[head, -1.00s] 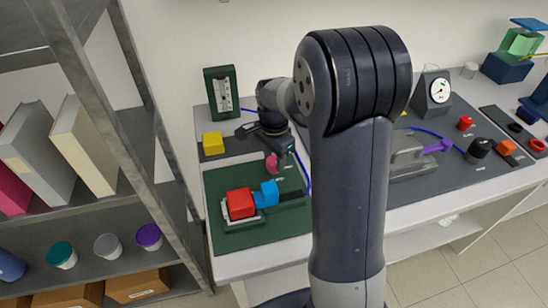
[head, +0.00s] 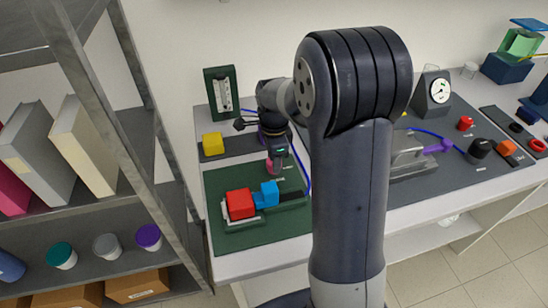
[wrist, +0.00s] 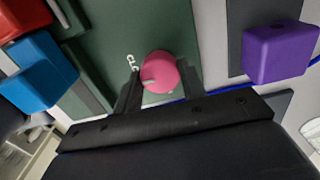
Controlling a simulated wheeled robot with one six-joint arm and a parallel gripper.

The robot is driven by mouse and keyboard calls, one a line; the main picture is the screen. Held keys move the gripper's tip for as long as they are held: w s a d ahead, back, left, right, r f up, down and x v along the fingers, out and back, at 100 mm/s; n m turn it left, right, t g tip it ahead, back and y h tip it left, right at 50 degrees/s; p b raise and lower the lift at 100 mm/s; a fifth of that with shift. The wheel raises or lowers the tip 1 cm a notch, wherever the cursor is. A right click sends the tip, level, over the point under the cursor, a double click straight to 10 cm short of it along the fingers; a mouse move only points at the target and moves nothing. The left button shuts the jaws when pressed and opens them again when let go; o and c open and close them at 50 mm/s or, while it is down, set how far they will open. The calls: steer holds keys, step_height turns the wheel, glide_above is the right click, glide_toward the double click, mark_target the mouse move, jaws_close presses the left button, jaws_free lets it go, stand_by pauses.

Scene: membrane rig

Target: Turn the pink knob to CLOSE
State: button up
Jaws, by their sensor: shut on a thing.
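The pink knob (wrist: 159,71) stands on the green panel (wrist: 108,28), with a pale pointer line on its face. In the wrist view it sits between the two dark fingers of my gripper (wrist: 160,88), which is shut on it. Part of a white label (wrist: 131,63), reading "CLO" or similar, shows just left of the knob; the rest is hidden by a finger. In the head view the knob (head: 271,167) is partly covered by my gripper (head: 275,160).
A red block (head: 240,204) and a blue block (head: 268,193) sit on the green panel in front of the knob. A yellow block (head: 212,144) stands behind it. A purple block (wrist: 280,50) is at the right in the wrist view. A blue cable runs past the panel's right side.

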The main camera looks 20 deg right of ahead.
steer(key=o, duration=1)
step_height(320, 180, up, 11)
steer(key=shift+f, duration=0.1)
steer(key=shift+f, duration=0.15)
step_height(320, 180, down, 11)
steer(key=shift+r, duration=0.25)
stand_by(0.4)
steer(key=shift+r, duration=0.1)
